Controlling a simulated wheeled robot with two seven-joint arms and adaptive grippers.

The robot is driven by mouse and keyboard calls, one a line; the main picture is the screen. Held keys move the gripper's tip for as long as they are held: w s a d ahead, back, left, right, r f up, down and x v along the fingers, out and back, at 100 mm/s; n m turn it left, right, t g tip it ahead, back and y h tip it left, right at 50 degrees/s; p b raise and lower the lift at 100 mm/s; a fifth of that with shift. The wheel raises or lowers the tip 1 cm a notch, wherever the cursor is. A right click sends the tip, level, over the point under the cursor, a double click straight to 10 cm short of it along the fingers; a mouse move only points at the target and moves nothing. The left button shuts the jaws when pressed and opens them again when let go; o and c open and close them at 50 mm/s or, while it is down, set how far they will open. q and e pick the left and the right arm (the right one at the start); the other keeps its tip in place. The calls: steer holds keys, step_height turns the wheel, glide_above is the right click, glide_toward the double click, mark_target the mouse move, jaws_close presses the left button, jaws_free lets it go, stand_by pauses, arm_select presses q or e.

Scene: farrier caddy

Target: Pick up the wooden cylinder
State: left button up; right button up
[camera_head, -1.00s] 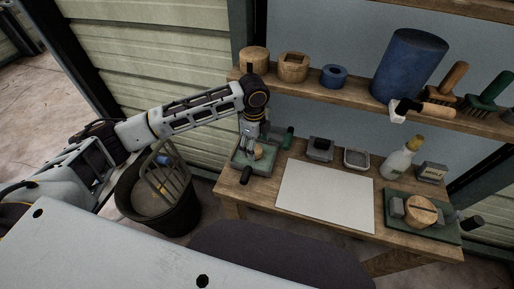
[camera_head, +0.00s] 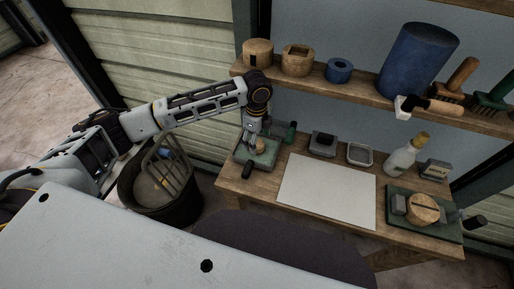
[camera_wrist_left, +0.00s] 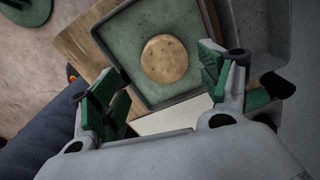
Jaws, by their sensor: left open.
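The wooden cylinder (camera_wrist_left: 165,58) is a pale round piece seen from above in the left wrist view. It sits in a green-floored tray with a grey rim (camera_wrist_left: 178,99). In the head view the cylinder (camera_head: 260,147) is small and partly covered by my gripper. My left gripper (camera_wrist_left: 160,85) is open, with green-padded fingers apart on either side of the picture. The cylinder shows between and beyond the fingertips, not gripped. In the head view my left gripper (camera_head: 251,138) is over the tray at the bench's left end. My right gripper is not in view.
A white sheet (camera_head: 327,192) covers the bench middle. Small containers (camera_head: 322,143), a spray bottle (camera_head: 402,160) and another green tray (camera_head: 445,232) with a round wooden piece stand around it. The shelf (camera_head: 350,88) above holds wooden blocks, a blue cylinder and brushes. A dark bin (camera_head: 180,212) stands left.

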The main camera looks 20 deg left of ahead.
mark_target(258, 144)
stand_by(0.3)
arm_select(q)
steer(key=shift+w+d+f, duration=0.1)
steer(key=shift+w+f, duration=0.1)
steer(key=shift+f, duration=1.1)
steer(key=shift+w+d+f, duration=0.1)
steer(key=shift+w+f, duration=0.05)
steer(key=shift+f, duration=1.15)
steer(key=c, duration=1.4)
steer(key=shift+c, duration=0.2)
step_height(258, 144, up, 7)
steer(key=shift+r, duration=0.2)
steer(key=s, duration=1.8)
steer(key=shift+a+f+b, duration=0.2)
steer(key=shift+a+b, duration=0.15)
steer(key=shift+a, duration=0.05)
